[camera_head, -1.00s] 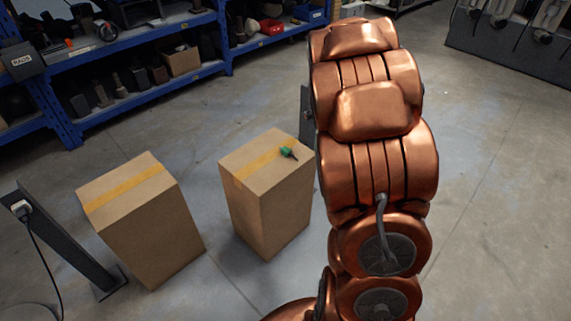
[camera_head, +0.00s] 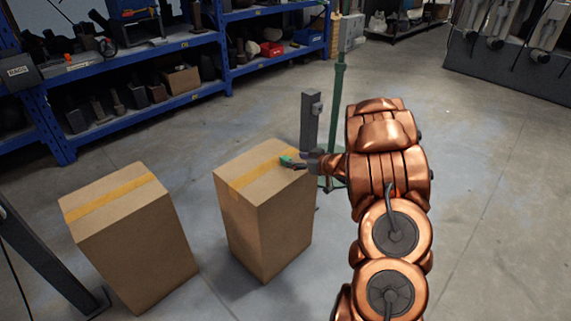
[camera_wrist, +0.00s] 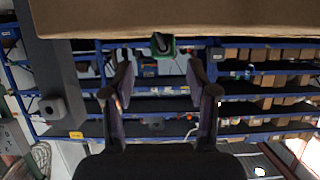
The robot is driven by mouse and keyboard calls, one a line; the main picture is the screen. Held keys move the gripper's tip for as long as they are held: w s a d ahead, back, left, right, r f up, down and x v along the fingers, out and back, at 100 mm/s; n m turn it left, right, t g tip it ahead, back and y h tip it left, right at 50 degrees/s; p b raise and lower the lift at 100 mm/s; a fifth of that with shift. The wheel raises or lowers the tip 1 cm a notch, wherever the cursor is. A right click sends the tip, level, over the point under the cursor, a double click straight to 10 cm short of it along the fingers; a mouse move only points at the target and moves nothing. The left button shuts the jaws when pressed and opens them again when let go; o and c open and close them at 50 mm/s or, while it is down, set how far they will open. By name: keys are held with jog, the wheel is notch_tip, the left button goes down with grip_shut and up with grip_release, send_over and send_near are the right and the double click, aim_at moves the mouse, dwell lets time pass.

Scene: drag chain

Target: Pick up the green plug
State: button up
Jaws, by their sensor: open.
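The green plug (camera_head: 287,160) lies on top of the right-hand cardboard box (camera_head: 262,215), near the right part of its top. In the wrist view the plug (camera_wrist: 162,45) shows at the edge of the box, centred ahead of the gap between my fingers. My gripper (camera_head: 303,163) is at the right edge of the box top, close beside the plug. In the wrist view both fingers of my gripper (camera_wrist: 160,85) are spread apart with nothing between them. The head view shows the fingertips only small, so contact with the plug cannot be told there.
A second cardboard box (camera_head: 130,235) stands to the left. A grey post (camera_head: 311,122) with a socket and a green stand (camera_head: 337,110) are behind the right box. Blue shelves (camera_head: 150,55) line the back. The floor at right is clear.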

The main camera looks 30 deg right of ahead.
aim_at(288, 159)
jog(key=b+x, duration=0.1)
jog(key=x, duration=0.1)
jog(key=b+x, duration=0.1)
jog(key=x, duration=0.1)
jog(key=shift+w+a+f, duration=0.2)
jog(key=shift+a+f, duration=0.1)
jog(key=shift+f, duration=0.05)
jog(key=shift+w, duration=0.2)
grip_shut()
